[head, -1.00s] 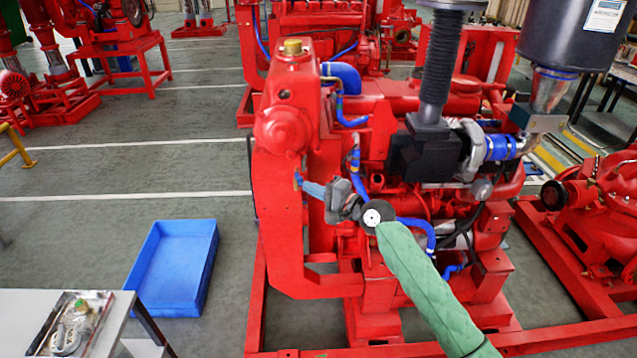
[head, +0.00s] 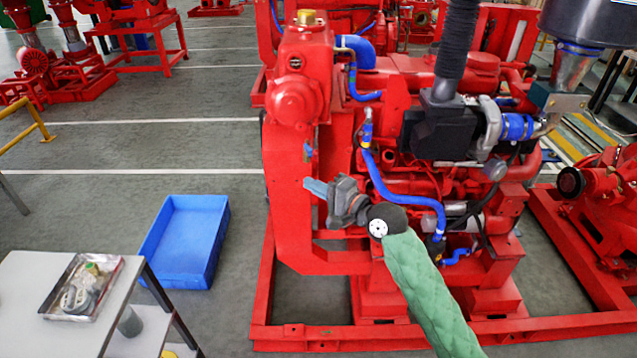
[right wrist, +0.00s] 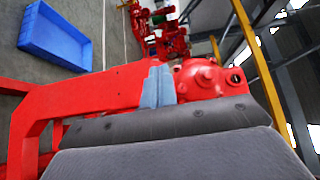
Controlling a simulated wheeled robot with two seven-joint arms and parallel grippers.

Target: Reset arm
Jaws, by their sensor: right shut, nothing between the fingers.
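My right gripper (head: 317,188) is in front of the red diesel pumpset (head: 295,225), its arm in a green sleeve coming in from the lower right. Its light-blue fingers are together, with nothing between them, and point left toward the pumpset's red upright. In the right wrist view the shut fingers (right wrist: 157,88) appear in front of the red frame and its rounded housing (right wrist: 200,78). I cannot tell whether they touch the frame. My left gripper is not in view.
A blue bin (head: 186,240) stands empty on the grey floor left of the pumpset. A white table (head: 30,280) at the lower left holds a metal tray (head: 112,268) with small parts. Another red pump (head: 605,215) stands at the right. Open floor lies beyond the bin.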

